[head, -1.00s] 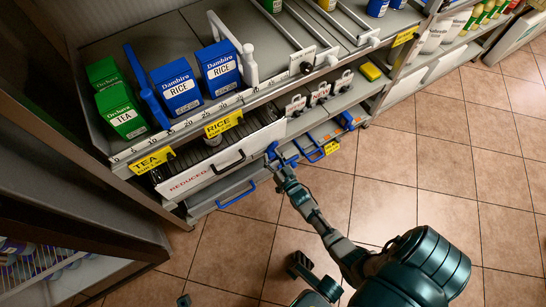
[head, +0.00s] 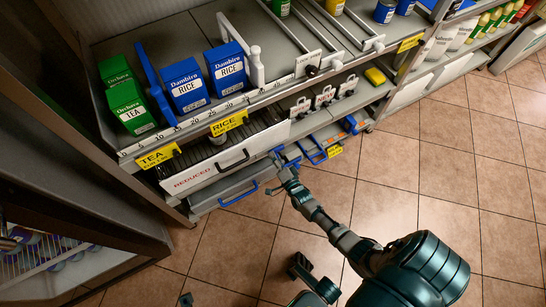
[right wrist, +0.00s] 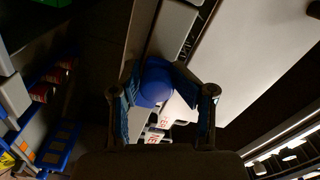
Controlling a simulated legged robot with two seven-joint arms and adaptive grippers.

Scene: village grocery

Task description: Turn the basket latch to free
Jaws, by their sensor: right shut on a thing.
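My right gripper (head: 283,162) reaches to the front of the lower shelf, at the right end of the white drawer marked REDUCED (head: 205,174). In the right wrist view a rounded blue knob (right wrist: 155,83) sits between its two fingers, which are shut on it. I take this knob to be the latch; a bit of blue (head: 277,151) also shows at the fingertips in the head view. The fingers hide its sides, so I cannot tell which way it is turned.
A grey drawer with a blue handle (head: 239,194) lies below the REDUCED drawer. Blue-framed baskets (head: 313,150) stand just right of my gripper. Blue rice boxes (head: 186,86) and green tea boxes (head: 131,107) stand on the shelf above. The tiled floor (head: 430,150) is open at right.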

